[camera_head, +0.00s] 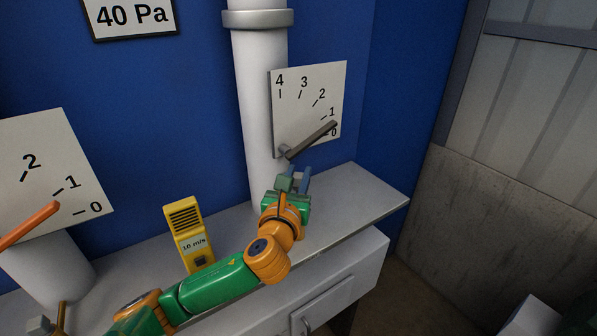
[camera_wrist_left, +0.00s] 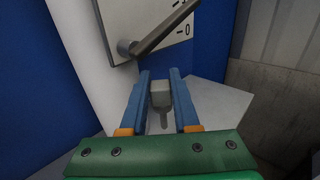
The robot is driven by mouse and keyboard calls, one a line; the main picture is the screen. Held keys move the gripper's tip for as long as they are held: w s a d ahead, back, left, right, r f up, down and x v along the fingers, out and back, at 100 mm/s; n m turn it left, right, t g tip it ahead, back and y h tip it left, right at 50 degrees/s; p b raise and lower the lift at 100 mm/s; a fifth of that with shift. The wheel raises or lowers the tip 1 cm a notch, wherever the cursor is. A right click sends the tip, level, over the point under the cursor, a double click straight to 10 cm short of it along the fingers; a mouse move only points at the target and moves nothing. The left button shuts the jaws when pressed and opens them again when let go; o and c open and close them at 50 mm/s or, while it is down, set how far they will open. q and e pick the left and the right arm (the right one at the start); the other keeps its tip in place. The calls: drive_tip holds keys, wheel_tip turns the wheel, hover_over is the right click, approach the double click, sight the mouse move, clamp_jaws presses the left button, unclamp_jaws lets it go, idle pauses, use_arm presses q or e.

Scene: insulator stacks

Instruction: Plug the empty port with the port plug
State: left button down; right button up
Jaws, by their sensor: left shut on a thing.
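My left gripper (camera_head: 295,180) is above the right part of the grey shelf, in front of the white pipe (camera_head: 262,110). In the left wrist view its two blue fingers (camera_wrist_left: 160,78) are shut on a small grey block with a narrower stem (camera_wrist_left: 160,96), which looks like the port plug. In the head view the plug shows only as a small grey-green shape (camera_head: 284,183) by the fingers. I cannot make out the empty port in either view.
A dial plate (camera_head: 325,85) with a grey lever (camera_head: 312,139) near 0 is just above my gripper. A yellow meter (camera_head: 187,235) reading 10 m/s stands on the shelf (camera_head: 365,200). Another dial (camera_head: 50,165) with an orange lever (camera_head: 28,226) is at left.

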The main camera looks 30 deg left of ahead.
use_arm(q)
wheel_tip(320, 180, down, 4)
drive_tip(key=shift+f+b, duration=0.15)
drive_tip(key=shift+b, duration=0.95)
use_arm(e)
wheel_tip(320, 180, down, 3)
drive_tip(key=shift+f, duration=0.1)
drive_tip(key=shift+a, duration=0.1)
use_arm(q)
drive_tip(key=shift+p, duration=0.35)
use_arm(e)
drive_tip(key=shift+r, duration=0.4)
use_arm(q)
drive_tip(key=shift+p, duration=0.3)
use_arm(e)
drive_tip(key=shift+r, duration=0.3)
drive_tip(key=shift+r, duration=0.15)
use_arm(q)
drive_tip(key=shift+p, duration=0.35)
use_arm(e)
drive_tip(key=shift+r, duration=0.15)
